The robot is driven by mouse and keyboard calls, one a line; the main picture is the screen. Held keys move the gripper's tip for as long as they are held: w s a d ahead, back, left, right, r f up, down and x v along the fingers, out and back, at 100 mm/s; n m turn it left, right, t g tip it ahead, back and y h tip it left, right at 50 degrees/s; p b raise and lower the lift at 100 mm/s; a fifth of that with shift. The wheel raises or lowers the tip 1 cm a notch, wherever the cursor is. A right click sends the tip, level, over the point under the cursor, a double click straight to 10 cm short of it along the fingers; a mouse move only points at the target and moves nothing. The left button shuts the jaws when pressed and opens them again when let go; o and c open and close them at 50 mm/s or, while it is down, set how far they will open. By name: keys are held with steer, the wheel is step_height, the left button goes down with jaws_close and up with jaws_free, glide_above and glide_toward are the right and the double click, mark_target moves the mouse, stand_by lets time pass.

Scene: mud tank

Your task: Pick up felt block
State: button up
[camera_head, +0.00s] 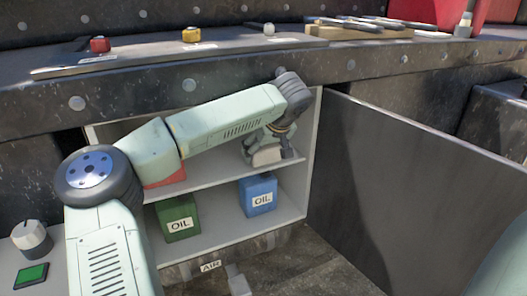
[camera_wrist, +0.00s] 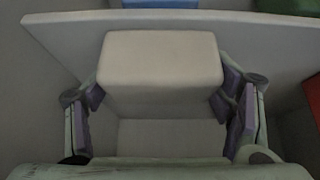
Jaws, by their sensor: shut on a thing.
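The felt block (camera_wrist: 160,70) is a pale off-white block with soft edges, seen large in the wrist view. My gripper (camera_wrist: 158,95) is shut on it, with a purple-padded finger against each side. In the head view the block (camera_head: 266,155) shows below my wrist, at the upper shelf of the open cabinet. My gripper (camera_head: 268,142) is partly hidden there by my own arm. I cannot tell whether the block touches the shelf.
A green OIL can (camera_head: 178,218) and a blue OIL can (camera_head: 258,194) stand on the lower shelf. A red object (camera_head: 168,179) is partly hidden behind my arm on the upper shelf. The cabinet door (camera_head: 400,190) stands open at right. Tools (camera_head: 360,25) lie on the ledge above.

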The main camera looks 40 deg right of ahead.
steer(key=s+a+r+b, duration=0.1)
steer(key=s+a+r, duration=0.2)
steer(key=s+r, duration=0.4)
steer(key=s, duration=0.6)
steer(key=shift+s+r, duration=0.15)
steer(key=shift+r, duration=0.2)
steer(key=shift+a, duration=0.1)
steer(key=o, duration=0.7)
steer(key=c, duration=0.6)
steer(key=shift+o, duration=0.2)
steer(key=shift+a, duration=0.1)
